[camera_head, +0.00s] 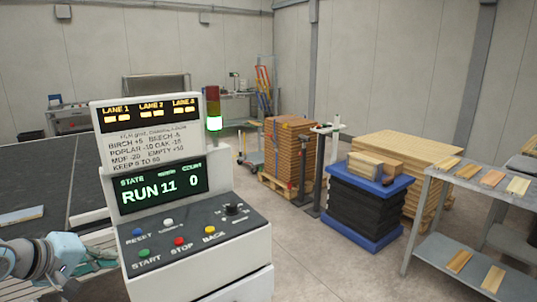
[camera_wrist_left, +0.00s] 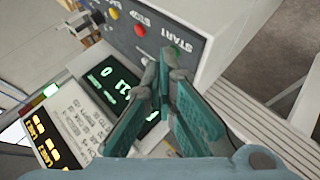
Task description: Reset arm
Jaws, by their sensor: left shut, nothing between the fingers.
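My left gripper (camera_head: 88,266) is at the lower left in the head view, beside the left side of the white control console (camera_head: 240,277). In the left wrist view the teal fingers (camera_wrist_left: 166,66) are shut with nothing between them, and their tips overlap the console face near the START label. The console panel (camera_head: 190,232) carries RESET, START, STOP and BACK buttons and a knob. Its screen (camera_head: 160,188) reads RUN 11 and count 0. Whether the fingertips touch the console cannot be told. My right gripper is not in view.
A signal tower (camera_head: 213,112) with its green light lit stands behind the console. A dark conveyor surface (camera_head: 35,170) lies to the left. A blue lift table (camera_head: 362,180), a wood stack (camera_head: 290,150) and a metal shelf (camera_head: 440,262) stand to the right. Floor between is clear.

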